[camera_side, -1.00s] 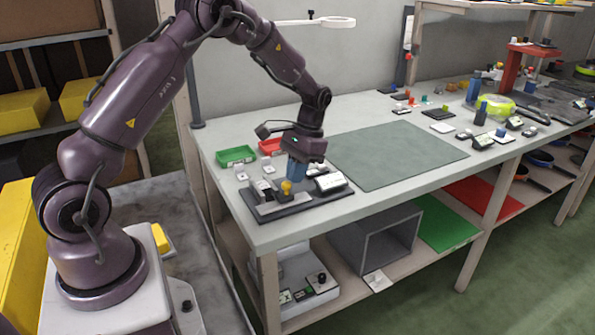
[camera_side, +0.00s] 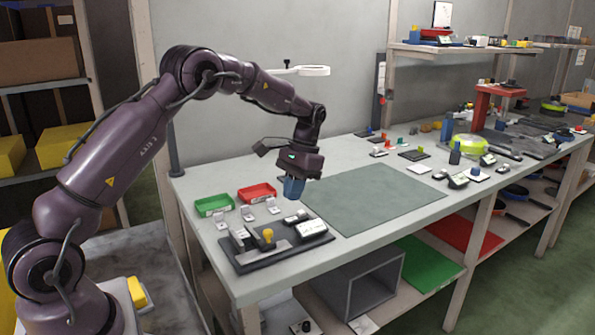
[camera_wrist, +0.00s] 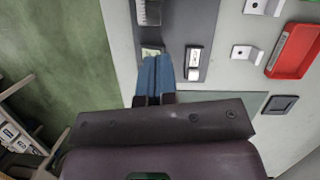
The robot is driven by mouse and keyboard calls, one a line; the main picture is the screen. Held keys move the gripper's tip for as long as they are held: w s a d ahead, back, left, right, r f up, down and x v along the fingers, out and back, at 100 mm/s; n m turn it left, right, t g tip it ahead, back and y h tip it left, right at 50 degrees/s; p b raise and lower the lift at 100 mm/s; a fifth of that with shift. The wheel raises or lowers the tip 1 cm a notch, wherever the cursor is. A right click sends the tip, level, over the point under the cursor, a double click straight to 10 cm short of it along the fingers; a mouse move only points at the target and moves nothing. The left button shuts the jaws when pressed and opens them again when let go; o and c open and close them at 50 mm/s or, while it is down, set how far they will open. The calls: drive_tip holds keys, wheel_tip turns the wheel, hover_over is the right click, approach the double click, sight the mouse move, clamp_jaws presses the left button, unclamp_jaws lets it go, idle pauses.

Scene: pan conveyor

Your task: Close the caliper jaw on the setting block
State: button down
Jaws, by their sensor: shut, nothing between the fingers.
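The caliper fixture is a dark base plate (camera_side: 262,262) on the near left part of the bench. It carries grey metal blocks (camera_side: 240,238), a yellow knob (camera_side: 267,236) and a unit with a pale display (camera_side: 311,229). I cannot tell which block is the setting block, or whether the jaw touches it. My gripper (camera_side: 293,188), with blue fingers, is shut and empty, above and behind the fixture. In the wrist view the blue fingers (camera_wrist: 154,76) are together, and part of the fixture's plate (camera_wrist: 205,25) shows beyond them; the yellow knob is not visible there.
Green (camera_side: 213,205) and red (camera_side: 257,193) trays and small metal brackets (camera_side: 248,212) stand behind the fixture. A grey-green mat (camera_side: 375,198) lies clear to the right. Several small items sit farther right.

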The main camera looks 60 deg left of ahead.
drive_tip(key=v, duration=0.4)
approach(272, 239)
drive_tip(key=w+f, duration=0.2)
drive_tip(key=f, duration=0.1)
drive_tip(key=shift+w+a+f, duration=0.1)
drive_tip(key=shift+w+f, duration=0.15)
drive_tip(key=shift+w, duration=0.1)
drive_tip(key=s, duration=0.2)
drive_tip(key=shift+s+d+f, duration=0.2)
drive_tip(key=shift+s+f, duration=0.15)
drive_tip(key=shift+s, duration=0.05)
drive_tip(key=shift+s+d+f, duration=0.1)
drive_tip(key=shift+s, duration=0.45)
drive_tip(key=shift+s+f, duration=0.1)
drive_tip(key=shift+s, duration=0.65)
